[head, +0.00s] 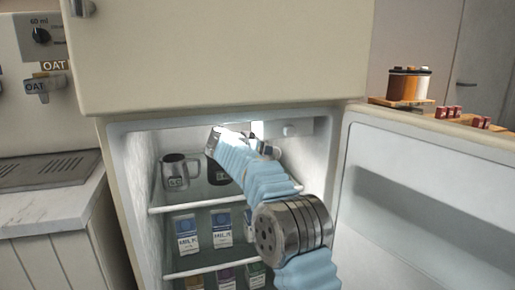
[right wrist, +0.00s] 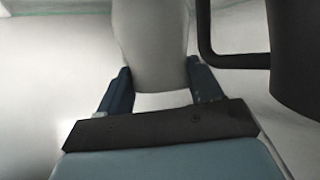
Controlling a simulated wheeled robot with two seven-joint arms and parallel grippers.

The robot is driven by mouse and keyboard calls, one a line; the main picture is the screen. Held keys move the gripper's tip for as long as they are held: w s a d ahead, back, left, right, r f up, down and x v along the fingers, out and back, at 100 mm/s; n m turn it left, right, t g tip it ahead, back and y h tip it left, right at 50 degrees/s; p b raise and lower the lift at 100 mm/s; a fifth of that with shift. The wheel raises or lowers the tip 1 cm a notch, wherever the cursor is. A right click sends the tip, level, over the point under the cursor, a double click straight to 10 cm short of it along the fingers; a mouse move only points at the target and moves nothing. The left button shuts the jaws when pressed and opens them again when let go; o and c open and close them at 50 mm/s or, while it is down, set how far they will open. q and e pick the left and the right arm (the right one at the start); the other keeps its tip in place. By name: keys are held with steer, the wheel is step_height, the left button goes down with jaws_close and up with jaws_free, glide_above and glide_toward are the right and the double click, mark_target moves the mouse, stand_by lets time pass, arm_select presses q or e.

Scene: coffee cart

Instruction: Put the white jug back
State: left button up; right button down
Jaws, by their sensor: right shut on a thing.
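The white jug (right wrist: 150,45) shows in the right wrist view as a pale, smooth, rounded body, upright between my fingers. My right gripper (right wrist: 159,82) is shut on it, with one dark blue finger on each side. In the head view my right arm reaches into the open fridge above the upper shelf and hides most of the gripper and jug. I cannot tell whether the jug touches the shelf. My left gripper is in neither view.
A steel jug (head: 176,172) and a black jug (head: 216,172) stand on the upper shelf. The black jug (right wrist: 298,50) is close on the right in the wrist view, handle towards the white jug. Cartons (head: 187,236) fill the shelf below. The fridge door (head: 430,180) stands open right.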

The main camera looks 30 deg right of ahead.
steer(key=shift+f, duration=0.15)
steer(key=shift+c, duration=0.8)
jaws_free()
steer(key=shift+r, duration=0.35)
steer(key=b+v, duration=0.2)
steer(key=v, duration=0.5)
steer(key=shift+a, duration=0.25)
steer(key=shift+s+f, duration=0.1)
steer(key=shift+s, duration=0.05)
